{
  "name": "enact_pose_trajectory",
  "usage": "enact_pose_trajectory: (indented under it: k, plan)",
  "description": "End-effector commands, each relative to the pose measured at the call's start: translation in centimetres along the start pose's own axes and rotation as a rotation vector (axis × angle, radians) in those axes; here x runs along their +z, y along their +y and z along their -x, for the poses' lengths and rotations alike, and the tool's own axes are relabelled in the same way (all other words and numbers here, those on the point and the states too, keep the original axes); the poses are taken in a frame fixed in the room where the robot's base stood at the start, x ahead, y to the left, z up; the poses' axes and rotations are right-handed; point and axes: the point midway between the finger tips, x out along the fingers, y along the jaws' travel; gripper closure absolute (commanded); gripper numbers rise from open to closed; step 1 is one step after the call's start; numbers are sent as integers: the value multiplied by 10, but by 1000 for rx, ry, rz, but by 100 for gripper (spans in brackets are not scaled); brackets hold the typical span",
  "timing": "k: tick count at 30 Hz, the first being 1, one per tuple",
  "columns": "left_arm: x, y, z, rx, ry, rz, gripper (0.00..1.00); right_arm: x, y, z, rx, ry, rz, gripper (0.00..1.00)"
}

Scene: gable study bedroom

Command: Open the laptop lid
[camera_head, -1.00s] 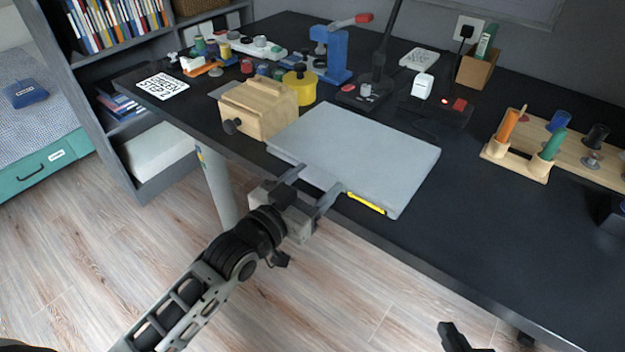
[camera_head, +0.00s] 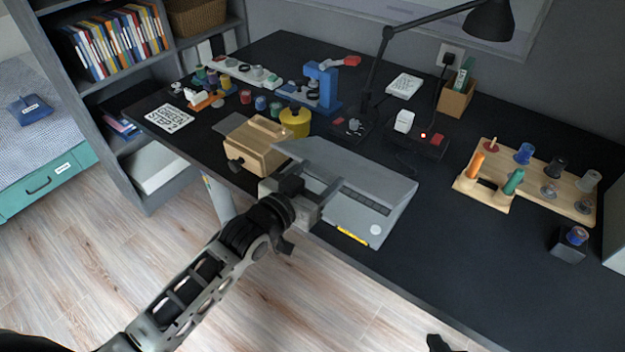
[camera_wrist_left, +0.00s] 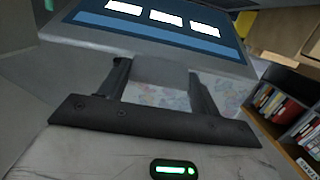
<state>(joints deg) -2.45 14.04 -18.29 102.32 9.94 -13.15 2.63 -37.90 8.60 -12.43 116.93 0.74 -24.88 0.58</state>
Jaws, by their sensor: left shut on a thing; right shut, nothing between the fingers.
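The grey laptop lies near the front edge of the black desk. Its lid (camera_head: 365,178) is partly raised and tilted, with the base (camera_head: 350,216) showing beneath, bearing a dark keyboard strip and a yellow mark at its front edge. My left gripper (camera_head: 304,180) is shut on the lid at its left front part. In the left wrist view the lid's lit blue screen (camera_wrist_left: 165,28) with white panels shows beyond the fingers (camera_wrist_left: 158,72). The lid's hinge is hidden. My right gripper (camera_head: 437,343) shows only as a dark tip at the bottom edge, away from the laptop.
A wooden box (camera_head: 250,145) stands close to the laptop's left, with a yellow pot (camera_head: 295,122) behind it. A lamp (camera_head: 385,60) and a black block (camera_head: 425,138) stand behind. A wooden peg rack (camera_head: 540,190) is at right. Desk between laptop and rack is clear.

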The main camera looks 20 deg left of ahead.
Motion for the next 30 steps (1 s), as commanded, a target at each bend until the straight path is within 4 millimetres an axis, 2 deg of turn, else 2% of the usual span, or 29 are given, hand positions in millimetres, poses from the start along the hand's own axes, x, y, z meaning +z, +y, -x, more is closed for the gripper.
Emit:
enact_pose_trajectory:
  k: [1,2,17,18,19,20,30]
  plan:
    - [-13,0,-2,0,22,-1,77,-3,0,2,1,0,0,100]
    - [-14,0,-2,0,22,-1,78,-3,0,3,2,0,0,100]
    - [-15,0,-4,0,22,-1,78,-2,1,2,5,-2,-4,100]
    - [-15,0,-4,0,22,-1,25,-2,1,2,5,-2,-5,100]
    - [-15,0,-4,0,21,-1,17,-2,1,2,5,-1,-5,100]
    - [-14,0,-4,0,19,-1,15,-2,1,2,6,-1,-6,100]
    - [-9,0,1,0,8,0,15,-2,1,1,6,-1,-6,100]
